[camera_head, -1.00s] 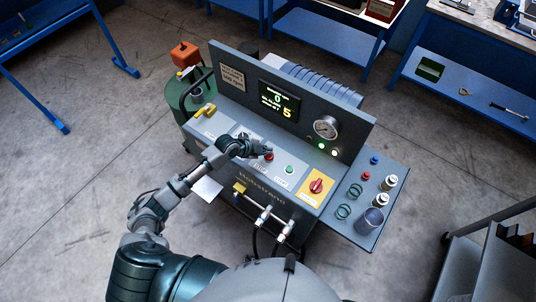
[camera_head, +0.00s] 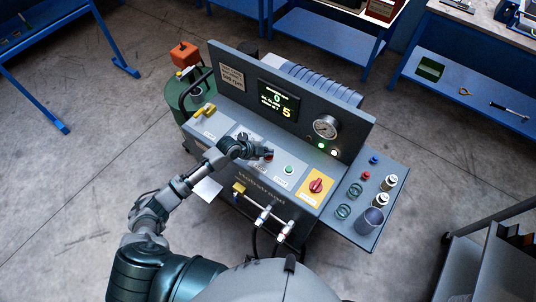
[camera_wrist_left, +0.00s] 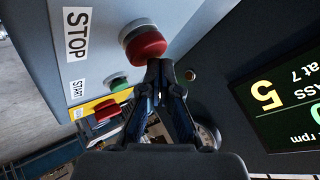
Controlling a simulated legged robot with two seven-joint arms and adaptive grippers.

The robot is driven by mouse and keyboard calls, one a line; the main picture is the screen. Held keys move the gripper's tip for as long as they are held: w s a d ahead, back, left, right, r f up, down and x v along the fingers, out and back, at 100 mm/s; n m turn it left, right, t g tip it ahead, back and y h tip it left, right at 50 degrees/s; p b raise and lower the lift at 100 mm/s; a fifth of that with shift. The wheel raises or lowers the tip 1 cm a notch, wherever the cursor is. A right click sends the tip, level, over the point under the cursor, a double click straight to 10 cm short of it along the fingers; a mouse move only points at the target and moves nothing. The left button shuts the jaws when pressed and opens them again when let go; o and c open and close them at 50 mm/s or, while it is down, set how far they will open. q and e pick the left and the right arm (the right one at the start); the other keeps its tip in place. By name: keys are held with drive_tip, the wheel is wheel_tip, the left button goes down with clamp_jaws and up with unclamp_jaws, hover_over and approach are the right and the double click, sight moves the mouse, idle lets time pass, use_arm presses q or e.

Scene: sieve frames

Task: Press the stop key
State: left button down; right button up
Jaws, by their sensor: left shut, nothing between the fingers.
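The stop key is a round red button in a grey collar (camera_wrist_left: 143,42), on the grey sloping panel beside a white STOP label (camera_wrist_left: 77,33). In the head view only a little of the red key (camera_head: 269,157) shows by my gripper. My left gripper (camera_head: 267,153) is shut and empty over the key. In the left wrist view its closed fingertips (camera_wrist_left: 161,66) overlap the key's lower edge. I cannot tell whether they touch it. The right gripper is not in view.
A green START button (camera_head: 289,170) and a red knob on a yellow plate (camera_head: 316,186) sit to the right. Behind rise the lit display (camera_head: 279,101) and a gauge (camera_head: 326,126). A side shelf (camera_head: 367,228) holds small parts. Valves stick out in front.

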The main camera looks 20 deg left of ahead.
use_arm(q)
drive_tip(key=shift+d+f, duration=0.15)
drive_tip(key=shift+f, duration=0.25)
drive_tip(key=shift+r, duration=0.1)
idle(0.5)
drive_tip(key=shift+a+r+p, duration=0.3)
drive_tip(key=shift+r+p, duration=0.2)
drive_tip(key=shift+r, duration=0.35)
wheel_tip(320, 180, up, 5)
drive_tip(key=p, duration=0.4)
idle(0.6)
